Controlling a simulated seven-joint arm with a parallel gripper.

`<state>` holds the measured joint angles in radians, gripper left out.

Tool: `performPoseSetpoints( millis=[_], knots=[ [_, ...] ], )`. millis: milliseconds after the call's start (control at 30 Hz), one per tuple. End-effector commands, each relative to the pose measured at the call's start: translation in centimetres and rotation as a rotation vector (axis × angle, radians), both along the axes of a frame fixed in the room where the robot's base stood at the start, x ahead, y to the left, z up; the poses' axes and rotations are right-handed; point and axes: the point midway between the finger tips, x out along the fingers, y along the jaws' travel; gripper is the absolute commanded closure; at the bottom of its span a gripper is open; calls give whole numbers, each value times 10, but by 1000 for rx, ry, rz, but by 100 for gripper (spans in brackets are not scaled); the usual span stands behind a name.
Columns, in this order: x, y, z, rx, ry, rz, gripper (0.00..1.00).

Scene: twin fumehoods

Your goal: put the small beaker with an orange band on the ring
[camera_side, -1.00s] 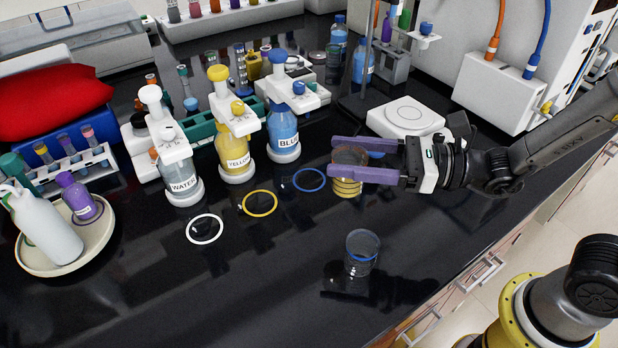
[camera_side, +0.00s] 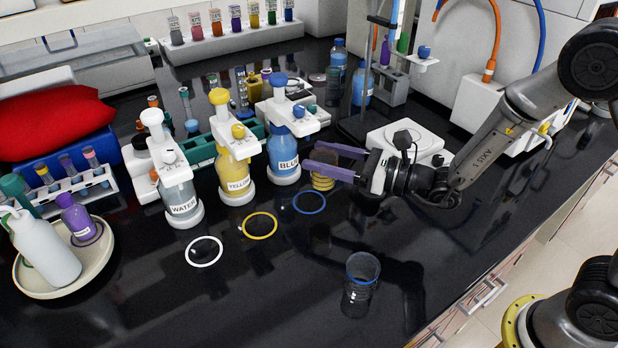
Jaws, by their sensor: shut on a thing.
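My gripper (camera_side: 324,162), with purple fingers, reaches in from the right and is shut on the small clear beaker with an orange band (camera_side: 322,182). The beaker is upright, and the fingers partly hide its upper part. It is just behind the blue ring (camera_side: 309,213); I cannot tell whether its base touches the bench. The yellow ring (camera_side: 260,238) and the white ring (camera_side: 204,263) lie flat to the left of the blue one, and all three look empty.
A clear beaker with a blue band (camera_side: 358,298) stands in front. The blue (camera_side: 284,158), yellow (camera_side: 233,177) and water (camera_side: 181,203) bottles stand behind the rings. A white hotplate (camera_side: 404,140) is behind my gripper.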

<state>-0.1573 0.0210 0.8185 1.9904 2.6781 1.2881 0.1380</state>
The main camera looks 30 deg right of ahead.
Motion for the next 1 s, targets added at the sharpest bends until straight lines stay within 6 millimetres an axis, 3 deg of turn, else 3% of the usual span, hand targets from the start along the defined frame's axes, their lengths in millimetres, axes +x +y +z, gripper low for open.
performPoseSetpoints(
  millis=[200,400,633,1000],
  knots=[
    [22,9,-28,1,-1,1,100],
    [30,11,-37,2,-2,1,100],
    [32,12,-67,1,-1,0,100],
    [32,12,-71,1,-3,0,100]
  ],
)
